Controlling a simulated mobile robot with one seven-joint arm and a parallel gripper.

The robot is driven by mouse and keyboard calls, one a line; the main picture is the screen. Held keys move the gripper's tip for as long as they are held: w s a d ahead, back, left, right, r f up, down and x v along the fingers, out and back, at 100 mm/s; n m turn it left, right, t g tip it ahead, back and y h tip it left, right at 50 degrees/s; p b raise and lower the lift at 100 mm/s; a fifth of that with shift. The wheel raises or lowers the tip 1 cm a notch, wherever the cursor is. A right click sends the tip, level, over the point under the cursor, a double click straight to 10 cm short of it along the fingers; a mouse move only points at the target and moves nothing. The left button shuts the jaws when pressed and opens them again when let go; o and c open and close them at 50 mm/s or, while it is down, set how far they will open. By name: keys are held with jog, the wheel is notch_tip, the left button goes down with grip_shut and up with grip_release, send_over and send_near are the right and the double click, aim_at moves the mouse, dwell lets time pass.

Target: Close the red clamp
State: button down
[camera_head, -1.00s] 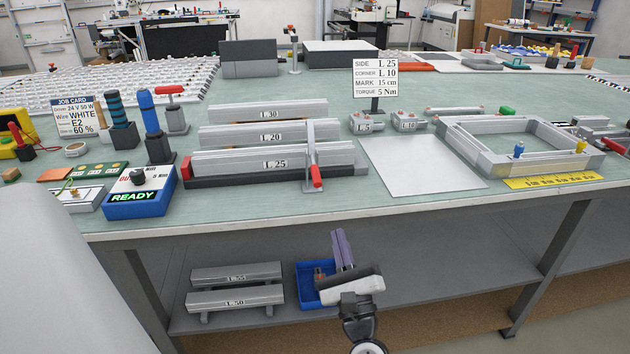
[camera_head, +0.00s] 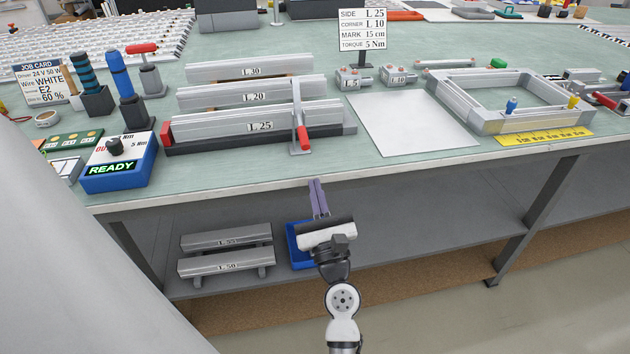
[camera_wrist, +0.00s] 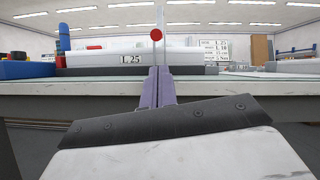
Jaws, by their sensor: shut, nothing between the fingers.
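The red clamp handle (camera_head: 303,139) hangs on a grey upright bar (camera_head: 296,103) at the right part of the L 25 profile rack (camera_head: 230,122). In the wrist view the clamp's round red end (camera_wrist: 156,34) is straight ahead, above the fingers. My gripper (camera_head: 318,190) has purple fingers, shut and empty. It is in front of the table's front edge, below and slightly right of the clamp handle, apart from it. It also shows in the wrist view (camera_wrist: 158,85), pointing forward at about tabletop height.
The table's front edge (camera_head: 390,168) lies between my gripper and the clamp. A blue box (camera_head: 120,165) reading READY stands at left. A white sheet (camera_head: 415,122) lies right of the clamp. A blue bin (camera_head: 296,250) is on the lower shelf behind my gripper.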

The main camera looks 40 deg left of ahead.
aim_at(308, 172)
jog(key=p+x, duration=0.3)
jog(key=x, duration=0.5)
jog(key=shift+d+r, duration=0.1)
jog(key=shift+s+r+p, duration=0.15)
jog(key=shift+p, duration=0.65)
